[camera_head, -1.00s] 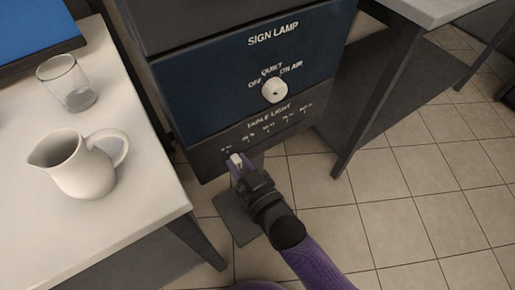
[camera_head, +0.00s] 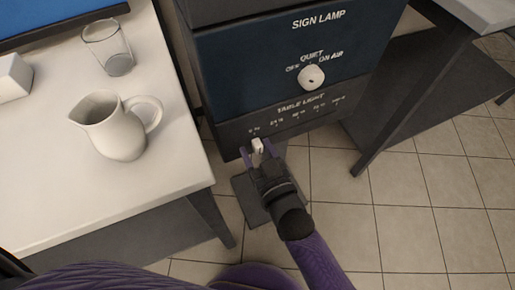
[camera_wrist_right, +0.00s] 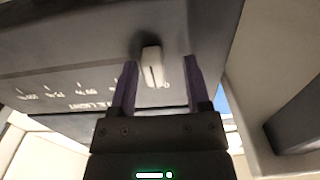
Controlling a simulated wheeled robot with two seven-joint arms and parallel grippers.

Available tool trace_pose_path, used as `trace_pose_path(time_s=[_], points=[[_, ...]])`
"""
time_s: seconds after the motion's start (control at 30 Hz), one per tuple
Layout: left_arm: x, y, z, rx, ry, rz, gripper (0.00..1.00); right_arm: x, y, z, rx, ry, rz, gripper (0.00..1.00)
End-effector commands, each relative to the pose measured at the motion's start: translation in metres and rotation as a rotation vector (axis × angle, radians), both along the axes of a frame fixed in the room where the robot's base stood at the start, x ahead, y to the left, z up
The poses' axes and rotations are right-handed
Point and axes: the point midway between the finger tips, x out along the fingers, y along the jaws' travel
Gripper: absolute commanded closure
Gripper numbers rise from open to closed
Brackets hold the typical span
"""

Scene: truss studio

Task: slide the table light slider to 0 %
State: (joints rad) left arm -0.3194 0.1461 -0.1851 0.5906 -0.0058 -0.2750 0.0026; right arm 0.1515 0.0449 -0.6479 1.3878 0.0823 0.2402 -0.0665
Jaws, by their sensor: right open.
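The table light slider knob (camera_head: 257,146) is a small white block at the left end of the scale on the cabinet's dark lower panel, by the 0 % mark. My right gripper (camera_head: 260,153) is at the knob, with its purple fingers spread to either side. In the right wrist view the white knob (camera_wrist_right: 152,66) stands between the open fingers of my right gripper (camera_wrist_right: 160,62), with gaps at both sides. The knob partly covers the 0 % label in that view. My left gripper is not in view.
Above the slider is the sign lamp dial (camera_head: 311,77), a white knob on a blue panel. A white table (camera_head: 60,190) at the left holds a cream jug (camera_head: 116,128), a glass (camera_head: 108,48) and a white block (camera_head: 12,78). Tiled floor is clear at the right.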

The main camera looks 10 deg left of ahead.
Motion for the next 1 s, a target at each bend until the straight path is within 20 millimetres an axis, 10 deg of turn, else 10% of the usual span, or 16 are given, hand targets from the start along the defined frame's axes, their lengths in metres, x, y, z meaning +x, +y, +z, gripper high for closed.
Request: trace_pose_path(time_s=[0.43, 1.0], points=[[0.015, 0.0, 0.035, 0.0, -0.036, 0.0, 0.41, -0.074, -0.053, 0.002, -0.002, 0.001, 0.001, 0.38], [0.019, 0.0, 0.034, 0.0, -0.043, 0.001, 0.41, -0.08, -0.057, 0.0, -0.001, 0.001, 0.002, 0.38]])
